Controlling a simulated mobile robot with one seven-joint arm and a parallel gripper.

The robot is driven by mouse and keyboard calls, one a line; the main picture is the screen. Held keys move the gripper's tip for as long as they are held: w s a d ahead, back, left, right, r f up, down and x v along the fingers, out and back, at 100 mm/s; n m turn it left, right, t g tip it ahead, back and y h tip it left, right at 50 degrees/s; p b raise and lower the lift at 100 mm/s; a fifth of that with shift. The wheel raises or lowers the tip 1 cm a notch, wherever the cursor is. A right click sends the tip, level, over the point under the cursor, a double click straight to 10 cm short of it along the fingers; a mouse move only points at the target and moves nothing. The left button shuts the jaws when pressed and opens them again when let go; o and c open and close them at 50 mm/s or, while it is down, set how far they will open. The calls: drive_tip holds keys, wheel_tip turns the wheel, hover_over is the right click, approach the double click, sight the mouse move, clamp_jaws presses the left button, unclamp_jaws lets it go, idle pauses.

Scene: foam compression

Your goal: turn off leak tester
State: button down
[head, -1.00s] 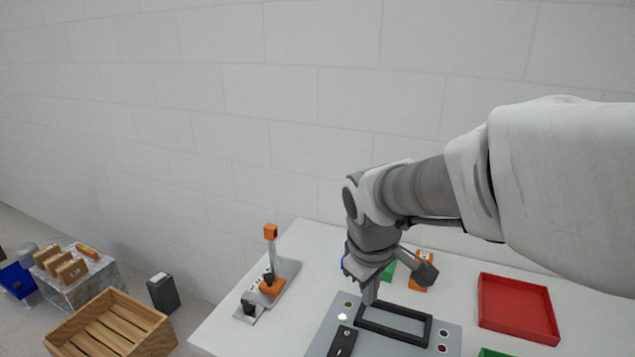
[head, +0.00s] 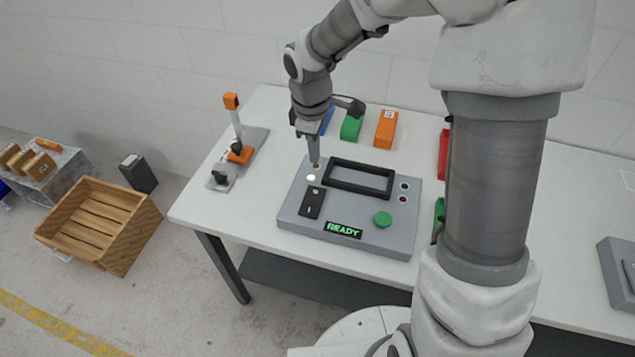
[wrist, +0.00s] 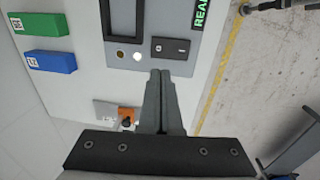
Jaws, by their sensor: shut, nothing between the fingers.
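The leak tester (head: 285,217) is a grey panel box on the white table, with a lit green READY display (head: 343,230). It has a black rocker switch (head: 312,203), a white lit lamp (head: 311,177), a green round button (head: 382,219) and a black rectangular frame (head: 360,179). My gripper (head: 315,163) is shut and empty, pointing down over the tester's back left corner, behind the lamp and switch. In the wrist view the shut fingertips (wrist: 163,74) appear just below the rocker switch (wrist: 170,47). I cannot tell whether they touch the panel.
A lever clamp (head: 238,155) with orange parts stands left of the tester. Blue, green and orange (head: 386,129) blocks lie behind it. A red tray (head: 443,155) is partly hidden by my arm. A wooden crate (head: 98,225) stands left of the table.

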sight(317, 193)
drive_tip(key=f, duration=0.4)
drive_tip(key=w+f, duration=0.1)
drive_tip(key=f, duration=0.9)
drive_tip(key=shift+w+d, duration=0.2)
drive_tip(key=shift+d, duration=0.1)
drive_tip(key=shift+w+d+p, duration=0.1)
drive_tip(key=shift+p, duration=0.3)
drive_tip(key=shift+f+g, duration=0.2)
drive_tip(key=shift+g, duration=0.1)
drive_tip(key=shift+r, duration=0.15)
